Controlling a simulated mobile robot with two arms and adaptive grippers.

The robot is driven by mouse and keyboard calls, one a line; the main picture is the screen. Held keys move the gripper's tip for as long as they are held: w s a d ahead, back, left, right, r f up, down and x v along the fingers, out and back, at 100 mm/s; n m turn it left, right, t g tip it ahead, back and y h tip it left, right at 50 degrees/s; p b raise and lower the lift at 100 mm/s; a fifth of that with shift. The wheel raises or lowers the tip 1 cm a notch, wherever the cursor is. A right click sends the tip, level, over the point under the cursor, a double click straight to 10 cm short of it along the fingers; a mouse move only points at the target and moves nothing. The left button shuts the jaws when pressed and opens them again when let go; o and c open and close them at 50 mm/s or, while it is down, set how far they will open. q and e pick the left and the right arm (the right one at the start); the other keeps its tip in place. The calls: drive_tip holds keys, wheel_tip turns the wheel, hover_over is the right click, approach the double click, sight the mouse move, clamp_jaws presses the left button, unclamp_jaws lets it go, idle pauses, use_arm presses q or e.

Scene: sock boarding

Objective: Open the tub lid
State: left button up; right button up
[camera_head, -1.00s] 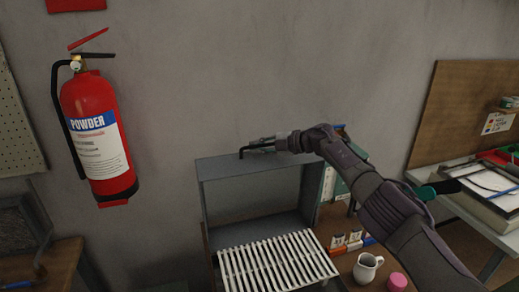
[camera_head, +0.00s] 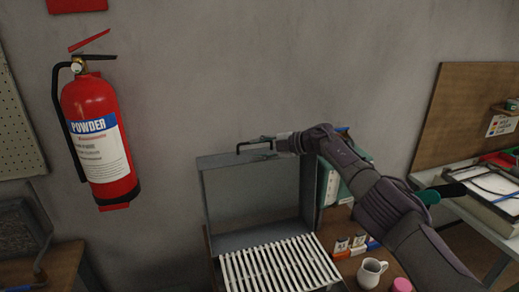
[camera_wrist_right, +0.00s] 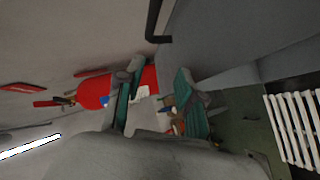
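The grey tub lid (camera_head: 235,190) stands raised, roughly upright against the wall, above the tub with white slats (camera_head: 275,268). A black bar handle (camera_head: 242,148) sits on the lid's top edge; it also shows in the right wrist view (camera_wrist_right: 153,22). My right gripper (camera_head: 268,142) is at the lid's top edge, just right of the handle's bend. In the wrist view its green-padded fingers (camera_wrist_right: 158,90) are apart with nothing held between them, and the handle lies beyond the fingertips. My left gripper is out of view.
A fire extinguisher (camera_head: 97,140) hangs on the wall at left. A white mug (camera_head: 371,271) and pink item (camera_head: 402,285) stand right of the tub, near small boxes (camera_head: 350,245). A side table with a tray (camera_head: 490,190) is at far right.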

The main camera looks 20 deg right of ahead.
drive_tip(key=shift+d, duration=0.1)
drive_tip(key=v, duration=1.2)
